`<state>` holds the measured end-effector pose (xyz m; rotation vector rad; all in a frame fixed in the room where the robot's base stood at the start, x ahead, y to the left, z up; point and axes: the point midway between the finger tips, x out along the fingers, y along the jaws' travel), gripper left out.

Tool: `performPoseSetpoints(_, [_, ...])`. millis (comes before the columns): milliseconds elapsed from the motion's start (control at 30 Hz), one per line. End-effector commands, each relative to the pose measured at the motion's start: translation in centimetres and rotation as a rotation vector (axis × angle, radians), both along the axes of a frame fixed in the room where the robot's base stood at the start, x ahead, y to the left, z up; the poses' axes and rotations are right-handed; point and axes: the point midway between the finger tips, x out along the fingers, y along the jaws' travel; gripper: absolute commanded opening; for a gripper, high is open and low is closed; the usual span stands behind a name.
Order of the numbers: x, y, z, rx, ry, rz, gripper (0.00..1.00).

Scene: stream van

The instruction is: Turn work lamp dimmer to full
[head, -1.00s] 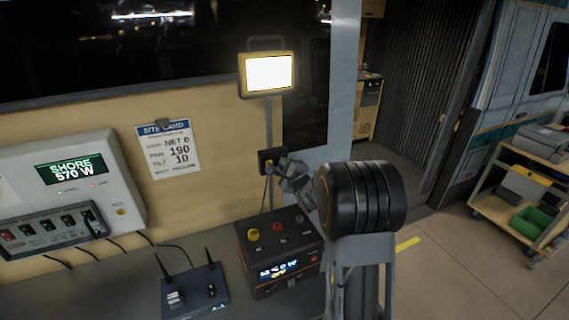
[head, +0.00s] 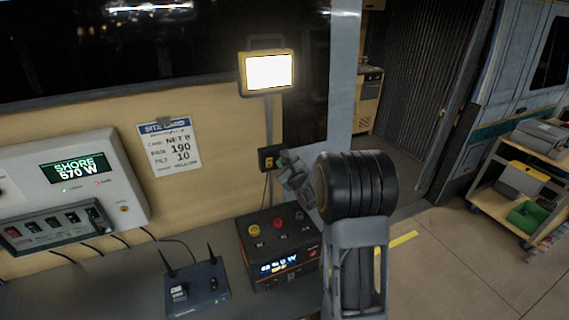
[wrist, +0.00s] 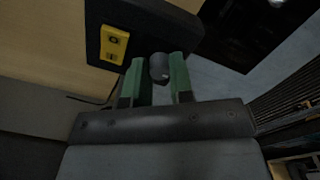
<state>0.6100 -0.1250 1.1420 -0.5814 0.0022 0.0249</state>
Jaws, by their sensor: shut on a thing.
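The work lamp (head: 268,72) is a yellow-framed panel on a stand, and it glows bright white. Its dimmer box (head: 265,153) is a small black box on the post below it. In the wrist view the dimmer box (wrist: 101,16) carries a yellow switch plate (wrist: 114,45) and a round dark grey knob (wrist: 160,67). My gripper (wrist: 157,72) has green finger pads on either side of the knob and is shut on it. In the head view my gripper (head: 284,160) is at the right side of the dimmer box, and the knob is hidden there.
A black power unit (head: 279,247) with knobs and a lit display stands below my gripper. A router with antennas (head: 197,288) and a shore power panel (head: 85,178) are to the left. A site card (head: 169,146) hangs on the wall. A cart (head: 520,190) stands far right.

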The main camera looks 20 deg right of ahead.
Motion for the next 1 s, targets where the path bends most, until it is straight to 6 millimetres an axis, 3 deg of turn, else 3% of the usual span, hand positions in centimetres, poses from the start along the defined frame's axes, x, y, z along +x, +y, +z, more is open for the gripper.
performPoseSetpoints(400, [0.0,0.0,-0.1,0.007,0.003,0.001,0.00])
performPoseSetpoints(433, [0.0,0.0,-0.1,0.007,0.003,0.001,0.23])
performPoseSetpoints(533, [0.0,0.0,-0.1,0.006,0.002,0.000,0.32])
performPoseSetpoints(833, [-0.4,0.0,0.0,0.005,0.000,-0.001,0.32])
performPoseSetpoints(1000, [-2.7,-0.1,-0.1,0.004,-0.001,-0.002,0.32])
